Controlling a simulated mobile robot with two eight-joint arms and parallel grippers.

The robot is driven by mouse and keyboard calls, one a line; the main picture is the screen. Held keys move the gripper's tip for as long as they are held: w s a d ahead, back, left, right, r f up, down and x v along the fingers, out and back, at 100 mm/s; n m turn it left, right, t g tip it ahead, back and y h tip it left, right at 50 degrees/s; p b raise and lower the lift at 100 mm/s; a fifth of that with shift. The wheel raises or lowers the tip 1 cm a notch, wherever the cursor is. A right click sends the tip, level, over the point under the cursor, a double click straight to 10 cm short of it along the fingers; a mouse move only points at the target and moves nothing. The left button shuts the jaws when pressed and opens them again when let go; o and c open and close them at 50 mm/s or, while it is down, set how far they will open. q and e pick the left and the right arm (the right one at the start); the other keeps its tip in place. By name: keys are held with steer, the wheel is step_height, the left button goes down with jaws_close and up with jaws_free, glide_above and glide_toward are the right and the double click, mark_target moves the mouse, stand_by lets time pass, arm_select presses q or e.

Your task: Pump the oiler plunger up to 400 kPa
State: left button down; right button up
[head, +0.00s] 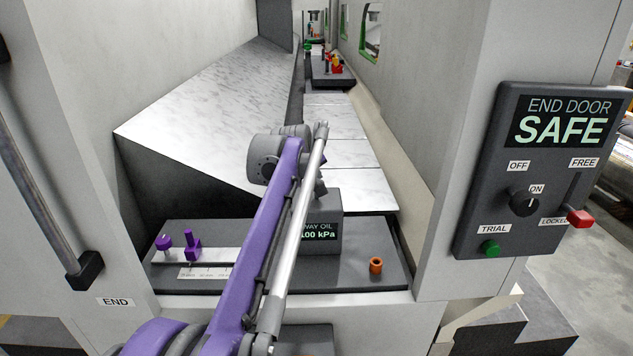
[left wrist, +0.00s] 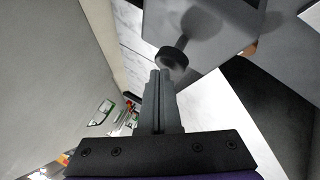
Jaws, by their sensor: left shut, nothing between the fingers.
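The oiler box (head: 326,208) stands on a dark base plate. Its screen reads WAY OIL and a kPa figure that looks like 100, its left edge hidden by my arm. In the left wrist view, a dark round knob on a stem, which looks like the plunger (left wrist: 173,58), stands on a grey box face. My left gripper (left wrist: 160,76) is shut and empty, its fingertips just short of the knob in that view; I cannot tell whether they touch. In the head view my purple left arm hides most of the gripper and plunger. My right gripper is not in view.
Two purple knobs (head: 192,246) stand by a scale strip left of my arm. An orange fitting (head: 376,266) is at the plate's right. A control panel (head: 540,170) reading END DOOR SAFE is on the right wall. Walls flank the narrow bay.

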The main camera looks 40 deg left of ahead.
arm_select(q)
steer(key=shift+f+b, duration=0.3)
steer(key=shift+f, duration=0.4)
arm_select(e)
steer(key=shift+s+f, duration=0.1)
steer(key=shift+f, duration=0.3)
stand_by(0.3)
arm_select(q)
steer(key=shift+r+p, duration=1.2)
steer(key=shift+r, duration=0.35)
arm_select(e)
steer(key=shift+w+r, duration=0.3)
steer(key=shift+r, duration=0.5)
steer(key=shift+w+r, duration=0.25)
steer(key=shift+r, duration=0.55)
arm_select(q)
steer(key=shift+r, duration=0.1)
steer(key=shift+r+p, duration=0.45)
steer(key=shift+r, duration=0.15)
steer(key=shift+r+p, duration=1.1)
steer(key=shift+r, duration=0.8)
steer(key=shift+w+f, duration=0.1)
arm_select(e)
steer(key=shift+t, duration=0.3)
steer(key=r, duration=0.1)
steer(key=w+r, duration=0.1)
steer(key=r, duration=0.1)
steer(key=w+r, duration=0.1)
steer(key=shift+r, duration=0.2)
